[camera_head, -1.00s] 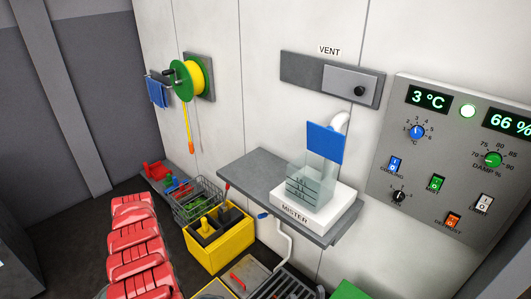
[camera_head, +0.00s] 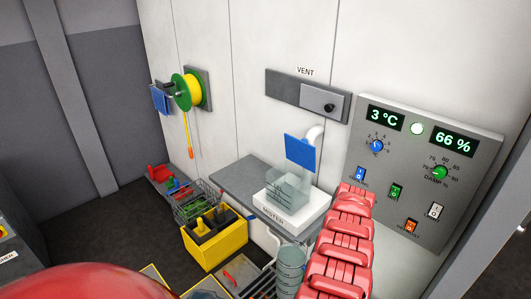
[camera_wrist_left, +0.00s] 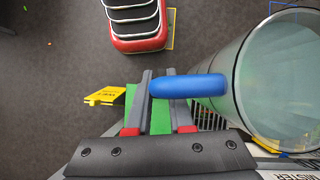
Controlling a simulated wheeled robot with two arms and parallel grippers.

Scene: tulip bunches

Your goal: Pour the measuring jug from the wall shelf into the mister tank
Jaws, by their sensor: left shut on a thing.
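The measuring jug (camera_wrist_left: 285,80) is a clear, pale teal cylinder with a blue handle (camera_wrist_left: 195,86). My left gripper (camera_wrist_left: 158,100) is shut on that handle in the left wrist view. In the head view a clear banded jug (camera_head: 290,268) shows near the bottom, below and apart from the mister tank. I cannot make out the gripper there. The mister tank (camera_head: 288,188) is a clear square tank with level marks on the white MISTER base (camera_head: 300,212). A blue flap (camera_head: 300,152) stands raised above it. My right gripper is not in view.
The grey wall shelf (camera_head: 240,178) carries the mister. A red jointed arm of mine (camera_head: 345,240) rises right of the jug, in front of the control panel (camera_head: 470,175). A yellow caddy (camera_head: 218,245) and wire basket (camera_head: 190,205) stand below left. The wrist view shows a yellow sign (camera_wrist_left: 105,95).

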